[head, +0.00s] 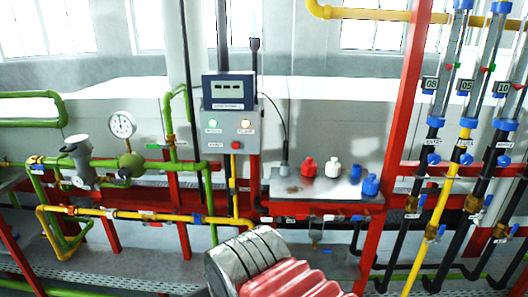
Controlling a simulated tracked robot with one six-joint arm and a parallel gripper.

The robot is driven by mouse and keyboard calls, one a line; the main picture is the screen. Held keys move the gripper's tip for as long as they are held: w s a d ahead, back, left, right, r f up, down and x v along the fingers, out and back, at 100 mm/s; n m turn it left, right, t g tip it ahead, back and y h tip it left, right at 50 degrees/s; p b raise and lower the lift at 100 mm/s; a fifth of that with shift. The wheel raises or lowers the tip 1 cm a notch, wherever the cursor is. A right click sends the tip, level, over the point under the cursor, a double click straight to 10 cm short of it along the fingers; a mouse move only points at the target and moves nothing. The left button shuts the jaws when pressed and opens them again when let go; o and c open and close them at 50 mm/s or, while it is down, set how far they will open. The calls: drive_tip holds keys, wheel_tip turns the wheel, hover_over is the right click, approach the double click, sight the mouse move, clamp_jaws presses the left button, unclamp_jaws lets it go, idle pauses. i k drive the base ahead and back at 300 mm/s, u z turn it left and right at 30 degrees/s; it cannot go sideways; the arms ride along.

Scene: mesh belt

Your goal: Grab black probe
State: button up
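A black cable (279,110) curves from the right side of the box down to a small grey fitting (284,169) at the back left of the metal table. I cannot tell which of these is the black probe. My arm, silver with a red ribbed sleeve, shows at the bottom centre, in front of the table and well below the box. My gripper is not in view.
The metal table (308,189) holds red, white and blue bottles. Green and yellow pipes with a gauge (122,125) run at the left. A red post (398,130) and sloping tubes with flow meters (451,75) stand at the right. Space above the table is mostly clear.

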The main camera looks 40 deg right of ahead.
sight(285, 144)
drive_tip(key=z, duration=0.25)
drive_tip(key=i, duration=1.5)
drive_tip(key=z, duration=0.55)
